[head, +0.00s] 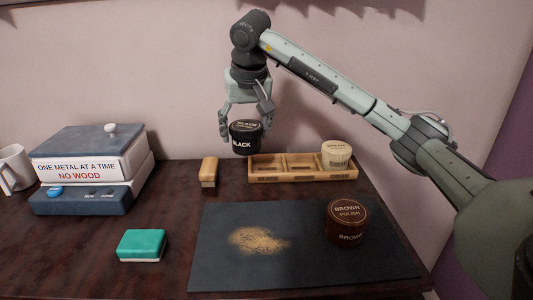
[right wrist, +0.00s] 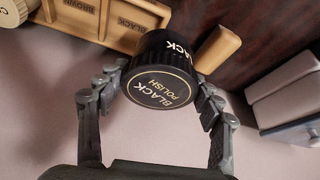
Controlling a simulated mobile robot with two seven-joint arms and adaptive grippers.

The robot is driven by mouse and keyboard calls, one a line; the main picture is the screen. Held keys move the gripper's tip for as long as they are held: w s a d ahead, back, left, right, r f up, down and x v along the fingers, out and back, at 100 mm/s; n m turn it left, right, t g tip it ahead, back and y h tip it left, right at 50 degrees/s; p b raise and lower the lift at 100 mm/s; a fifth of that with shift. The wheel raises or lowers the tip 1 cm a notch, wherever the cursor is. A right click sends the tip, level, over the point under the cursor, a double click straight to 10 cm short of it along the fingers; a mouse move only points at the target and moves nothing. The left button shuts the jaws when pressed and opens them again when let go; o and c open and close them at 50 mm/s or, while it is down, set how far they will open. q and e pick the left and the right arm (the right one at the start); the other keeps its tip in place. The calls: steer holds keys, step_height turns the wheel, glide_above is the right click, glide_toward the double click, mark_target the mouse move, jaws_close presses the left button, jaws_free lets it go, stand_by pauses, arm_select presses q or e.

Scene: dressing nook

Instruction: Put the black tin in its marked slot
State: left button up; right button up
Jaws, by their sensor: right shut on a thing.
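The black tin (head: 244,140) is held between the fingers of my right gripper (head: 245,122), lid up, above the table by the tray's left end. In the right wrist view the black tin (right wrist: 163,72) sits between both fingers (right wrist: 160,100). The wooden tray (head: 303,178) has three compartments in a row. The left and middle ones look empty; the right one holds a cream tin (head: 336,154). The label BLACK (right wrist: 126,26) marks the compartment at the brush end, and BROWN marks the middle one. My left gripper is out of view.
A wooden-backed brush (head: 209,172) stands just left of the tray. A brown polish tin (head: 346,222) sits on a dark mat (head: 215,270) with a tan powder patch. A green sponge (head: 142,244), a boxed device (head: 90,165) and a white mug (head: 14,170) stand to the left.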

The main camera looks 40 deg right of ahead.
steer(key=d+f, duration=0.2)
steer(key=d, duration=0.1)
steer(key=d+f, duration=0.1)
steer(key=d, duration=0.1)
steer(key=shift+d+f, duration=0.1)
steer(key=shift+d, duration=0.1)
steer(key=shift+f, duration=2)
steer(key=shift+f, duration=0.1)
steer(key=shift+f, duration=0.1)
steer(key=o, duration=1.3)
steer(key=shift+r, duration=0.3)
steer(key=v, duration=1.1)
steer(key=shift+s+r, duration=0.25)
steer(key=shift+r, duration=0.1)
